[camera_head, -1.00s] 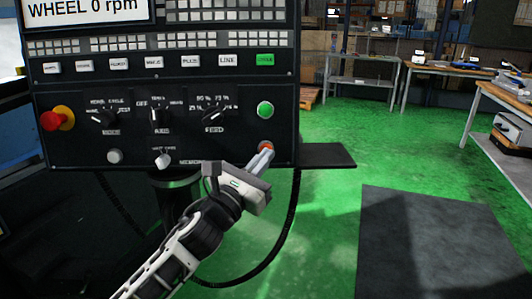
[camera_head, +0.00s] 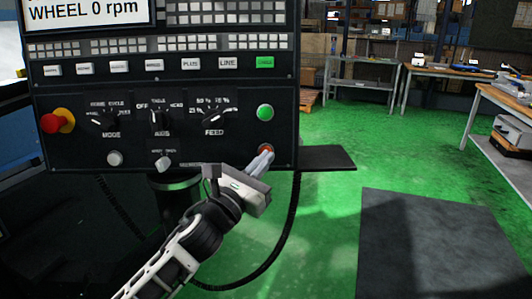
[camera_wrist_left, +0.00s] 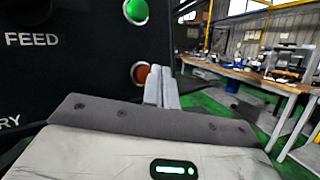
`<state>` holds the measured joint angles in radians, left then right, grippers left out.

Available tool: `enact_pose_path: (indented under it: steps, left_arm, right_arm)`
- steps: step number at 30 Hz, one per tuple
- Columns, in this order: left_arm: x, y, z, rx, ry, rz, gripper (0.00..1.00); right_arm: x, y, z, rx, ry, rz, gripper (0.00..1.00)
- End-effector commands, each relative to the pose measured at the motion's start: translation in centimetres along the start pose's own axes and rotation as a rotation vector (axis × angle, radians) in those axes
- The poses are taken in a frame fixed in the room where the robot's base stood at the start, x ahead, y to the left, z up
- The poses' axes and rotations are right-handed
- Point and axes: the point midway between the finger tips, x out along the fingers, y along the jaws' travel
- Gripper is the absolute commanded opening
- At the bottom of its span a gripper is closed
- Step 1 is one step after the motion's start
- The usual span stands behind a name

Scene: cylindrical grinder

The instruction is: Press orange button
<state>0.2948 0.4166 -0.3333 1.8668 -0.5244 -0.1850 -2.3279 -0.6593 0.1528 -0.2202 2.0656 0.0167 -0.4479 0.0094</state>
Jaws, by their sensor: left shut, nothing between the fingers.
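The orange button (camera_head: 266,149) is at the lower right of the black control panel (camera_head: 230,150), below a green button (camera_head: 265,111). My left gripper (camera_head: 268,152) is shut and empty, its fingertips right at the orange button and partly covering it in the head view. In the left wrist view the orange button (camera_wrist_left: 141,74) shows just left of the shut fingers (camera_wrist_left: 162,72), with the green button (camera_wrist_left: 136,10) above. I cannot tell whether the fingertips touch the button. My right gripper is not in view.
A red knob on a yellow base (camera_head: 55,120) sits at the panel's left. Rotary knobs, such as the feed knob (camera_head: 213,115), lie left of the buttons. A dark shelf (camera_head: 325,158) juts out at right. Green floor and workbenches (camera_head: 450,72) lie beyond.

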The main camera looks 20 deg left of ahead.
Motion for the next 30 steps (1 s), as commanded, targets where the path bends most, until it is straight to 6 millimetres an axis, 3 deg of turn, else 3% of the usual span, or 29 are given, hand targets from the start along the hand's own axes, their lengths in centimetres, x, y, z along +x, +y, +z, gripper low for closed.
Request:
enact_pose_path:
  steps: [30]
  left_arm:
    - [0.02,0.01,-0.01,0.0,0.0,0.0,0.0]
  right_arm:
    - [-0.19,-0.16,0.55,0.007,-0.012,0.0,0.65]
